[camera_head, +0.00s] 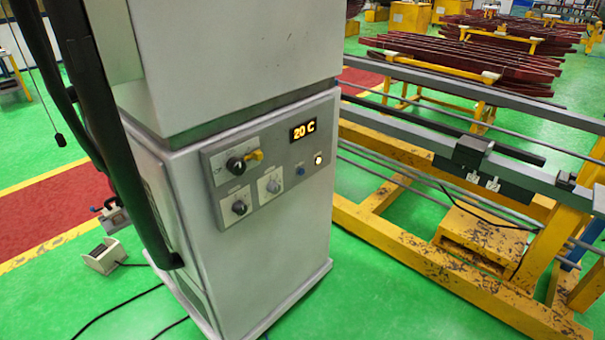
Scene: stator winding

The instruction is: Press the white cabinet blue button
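The white cabinet (262,265) stands in the middle of the view. Its grey control panel (262,190) faces right of centre. The small blue button (300,169) sits on the right part of the panel, below the orange "20 C" display (303,131) and left of a lit white button (318,158). Nothing covers the blue button or touches it. Neither of my grippers can be made out in this view.
A long black bar (120,140) runs down along the cabinet's left side. A yellow frame with grey rails (400,245) stands close on the right. Cables and a pedal (104,256) lie on the green floor.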

